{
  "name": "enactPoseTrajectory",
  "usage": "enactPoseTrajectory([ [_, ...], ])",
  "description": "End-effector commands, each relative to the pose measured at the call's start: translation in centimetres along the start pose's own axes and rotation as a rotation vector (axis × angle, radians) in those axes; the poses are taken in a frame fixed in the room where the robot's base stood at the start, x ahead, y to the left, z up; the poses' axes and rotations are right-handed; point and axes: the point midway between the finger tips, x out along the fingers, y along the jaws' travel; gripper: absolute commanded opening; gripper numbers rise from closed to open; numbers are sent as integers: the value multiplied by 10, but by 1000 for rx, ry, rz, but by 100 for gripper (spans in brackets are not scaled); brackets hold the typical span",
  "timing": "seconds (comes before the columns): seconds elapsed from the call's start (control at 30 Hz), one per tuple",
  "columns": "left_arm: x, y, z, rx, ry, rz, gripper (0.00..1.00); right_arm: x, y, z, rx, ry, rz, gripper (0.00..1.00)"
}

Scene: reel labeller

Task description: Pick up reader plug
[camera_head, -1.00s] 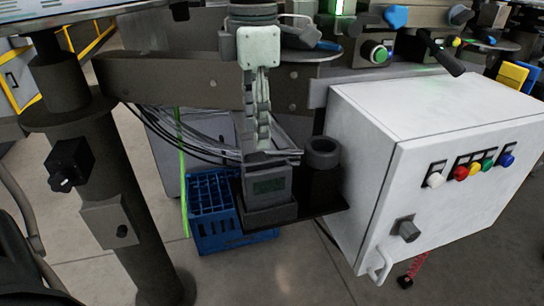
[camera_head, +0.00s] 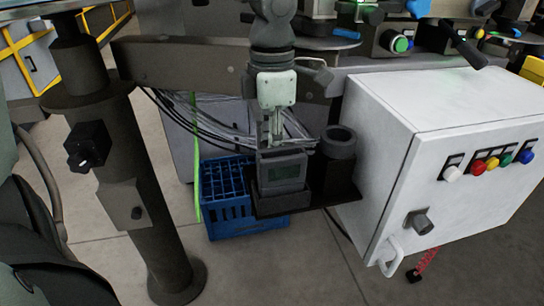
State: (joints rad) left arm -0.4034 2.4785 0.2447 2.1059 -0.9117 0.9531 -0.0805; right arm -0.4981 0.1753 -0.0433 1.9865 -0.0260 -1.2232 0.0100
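A grey box with a small display (camera_head: 283,171) sits in a dark holder on a small shelf near the middle. My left gripper (camera_head: 274,142) points down just above and behind this box, its arm coming in from the top. Its fingers are narrow in this view and their lower ends are close to the box's top edge. I cannot tell whether they touch or grip anything. I cannot single out the reader plug; the area behind the box is partly hidden. My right gripper is not in view.
A dark cylindrical cup (camera_head: 338,143) stands right of the display box. A white control cabinet (camera_head: 392,165) with coloured buttons is further right. A blue crate (camera_head: 223,216) lies below. Dark cables (camera_head: 190,125) run behind the box. A dark post (camera_head: 130,190) stands at the left.

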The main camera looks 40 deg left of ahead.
Motion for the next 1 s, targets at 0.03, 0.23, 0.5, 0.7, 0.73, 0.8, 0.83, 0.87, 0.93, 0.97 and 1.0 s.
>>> enactPoseTrajectory([
  [0.03, 0, 0, 0, 0, 0, 0, 20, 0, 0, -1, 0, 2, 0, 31],
  [0.23, 0, 0, 0, 0, -1, 0, 0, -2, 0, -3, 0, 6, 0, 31],
  [0.5, -7, 0, 1, -1, -3, 1, 0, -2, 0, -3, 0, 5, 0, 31],
  [0.7, -42, 1, 2, -2, -7, 3, 0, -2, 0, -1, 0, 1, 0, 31],
  [0.73, -49, 1, 2, -1, -6, 3, 0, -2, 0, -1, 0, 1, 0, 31],
  [0.8, -63, 1, 1, -2, -5, 3, 0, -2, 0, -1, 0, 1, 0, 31],
  [0.83, -69, 1, 1, -1, -5, 3, 0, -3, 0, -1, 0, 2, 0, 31],
  [0.87, -74, 1, 1, -1, -4, 3, 0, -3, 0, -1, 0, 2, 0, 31],
  [0.93, -85, 1, 1, -1, -3, 2, 0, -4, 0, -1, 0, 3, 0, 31],
  [0.97, -88, 1, 1, -2, -4, 2, 0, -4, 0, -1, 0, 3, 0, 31],
  [1.0, -93, 1, 1, -2, -3, 2, 0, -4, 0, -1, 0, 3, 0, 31],
])
